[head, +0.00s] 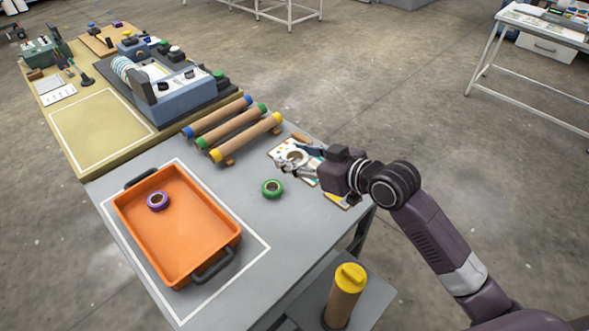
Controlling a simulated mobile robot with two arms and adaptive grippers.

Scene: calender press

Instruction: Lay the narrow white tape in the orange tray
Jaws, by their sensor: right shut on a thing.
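The orange tray (172,258) sits on the grey table inside a white outline, with black handles at its two ends. A purple tape roll (158,201) lies in it, toward its far end. My right gripper (292,164) is over the right side of the table, to the right of the tray. It is shut on a white tape roll (297,156), partly hidden by the fingers. I cannot judge the roll's width or its exact height above the table. My left gripper is not in view.
A green tape roll (271,188) lies between tray and gripper. Three brown tubes (235,134) with coloured ends lie behind. A printed sheet (283,147) is under the gripper. A yellow-capped tube (344,297) stands at the front. A blue-grey machine (180,97) stands far left.

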